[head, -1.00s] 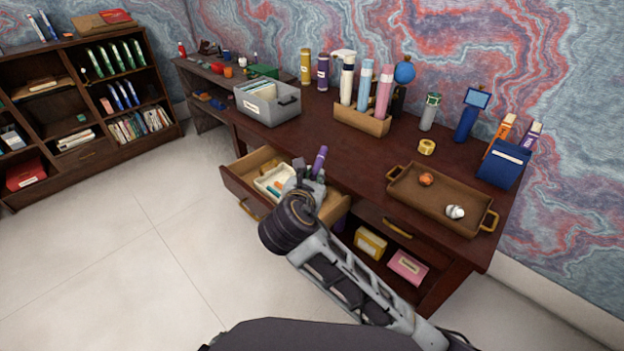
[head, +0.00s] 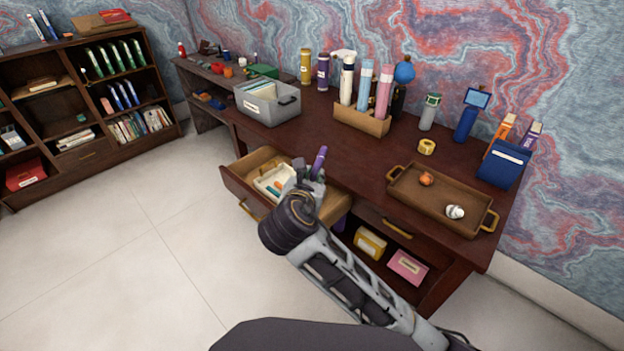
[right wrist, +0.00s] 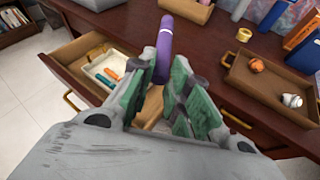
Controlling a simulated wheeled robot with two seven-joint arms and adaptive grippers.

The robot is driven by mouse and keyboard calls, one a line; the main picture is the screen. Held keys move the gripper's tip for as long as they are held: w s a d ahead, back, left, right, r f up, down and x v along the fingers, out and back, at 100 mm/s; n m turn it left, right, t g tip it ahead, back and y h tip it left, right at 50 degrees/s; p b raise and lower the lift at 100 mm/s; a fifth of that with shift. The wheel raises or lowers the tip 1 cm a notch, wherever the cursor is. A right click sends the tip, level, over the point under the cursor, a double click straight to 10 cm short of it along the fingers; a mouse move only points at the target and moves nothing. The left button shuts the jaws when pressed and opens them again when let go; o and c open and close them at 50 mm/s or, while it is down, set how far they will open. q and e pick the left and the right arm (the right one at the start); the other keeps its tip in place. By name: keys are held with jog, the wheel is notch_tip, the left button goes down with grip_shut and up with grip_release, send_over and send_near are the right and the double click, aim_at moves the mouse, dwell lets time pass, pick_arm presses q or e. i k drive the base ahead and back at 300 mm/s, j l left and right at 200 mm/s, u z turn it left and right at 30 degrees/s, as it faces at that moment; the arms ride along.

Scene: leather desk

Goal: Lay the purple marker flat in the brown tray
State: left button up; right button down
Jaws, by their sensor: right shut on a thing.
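The purple marker (head: 319,159) is held upright, slightly tilted, in my right gripper (head: 308,175), over the open drawer at the desk front. In the right wrist view the marker (right wrist: 164,48) stands up between the green-padded fingers of the gripper (right wrist: 166,88), its lower end hidden by them. The brown tray (head: 400,199) lies on the desk top to the right of the gripper, with an orange ball-like item (head: 426,179) and a white-and-grey item (head: 455,212) in it. The tray also shows in the right wrist view (right wrist: 262,88). My left gripper is out of view.
The open drawer (head: 236,187) holds a white tray (head: 266,184) with small coloured items. A yellow tape roll (head: 427,146) is behind the brown tray, and a wooden holder (head: 361,121) with tall tubes stands further left. The tray's middle is clear.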

aim_at(438, 198)
jog(key=k, duration=0.5)
jog(key=k+j, duration=0.15)
jog(key=k, duration=0.35)
